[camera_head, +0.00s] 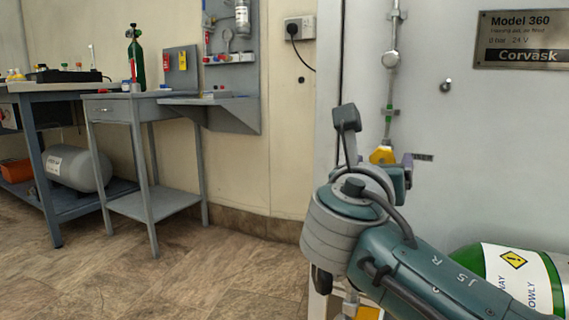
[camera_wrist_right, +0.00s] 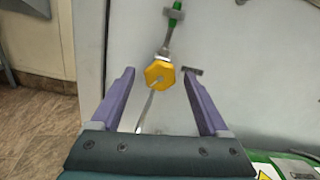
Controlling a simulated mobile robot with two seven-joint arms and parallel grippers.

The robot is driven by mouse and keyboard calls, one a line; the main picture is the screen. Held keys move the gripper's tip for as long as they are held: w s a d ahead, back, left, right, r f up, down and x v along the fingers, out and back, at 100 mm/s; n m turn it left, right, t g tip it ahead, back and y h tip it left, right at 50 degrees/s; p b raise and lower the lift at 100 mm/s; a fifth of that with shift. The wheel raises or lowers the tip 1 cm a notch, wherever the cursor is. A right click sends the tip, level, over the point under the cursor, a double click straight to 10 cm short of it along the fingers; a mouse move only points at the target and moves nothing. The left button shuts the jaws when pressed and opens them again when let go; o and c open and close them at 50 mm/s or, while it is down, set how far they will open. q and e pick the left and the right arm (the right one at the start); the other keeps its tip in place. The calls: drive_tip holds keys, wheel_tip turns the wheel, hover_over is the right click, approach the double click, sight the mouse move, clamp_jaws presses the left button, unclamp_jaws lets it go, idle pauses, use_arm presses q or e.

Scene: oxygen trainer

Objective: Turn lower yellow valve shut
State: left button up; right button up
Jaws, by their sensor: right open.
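A yellow valve knob (camera_head: 383,155) sits on a thin vertical pipe on the grey panel; my right wrist partly hides it in the head view. In the right wrist view the faceted yellow knob (camera_wrist_right: 159,75) lies between the two purple fingers of my right gripper (camera_wrist_right: 157,72), with a gap on each side. The gripper is open and holds nothing. How deep the knob sits between the fingers is hard to tell. Another yellow part (camera_head: 367,313) shows at the bottom edge of the head view, below my arm. My left gripper is out of view.
A green fitting (camera_wrist_right: 175,14) is on the pipe above the knob. A small dark label (camera_wrist_right: 193,71) is by the right fingertip. A green and white cylinder (camera_head: 520,275) lies at lower right. A grey side table (camera_head: 125,97) stands left; the floor between is clear.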

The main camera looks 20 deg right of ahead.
clamp_jaws()
idle(0.5)
drive_tip(key=shift+m, duration=0.3)
drive_tip(key=m+p, duration=0.1)
drive_tip(key=m, duration=0.1)
drive_tip(key=shift+m, duration=2.1)
unclamp_jaws()
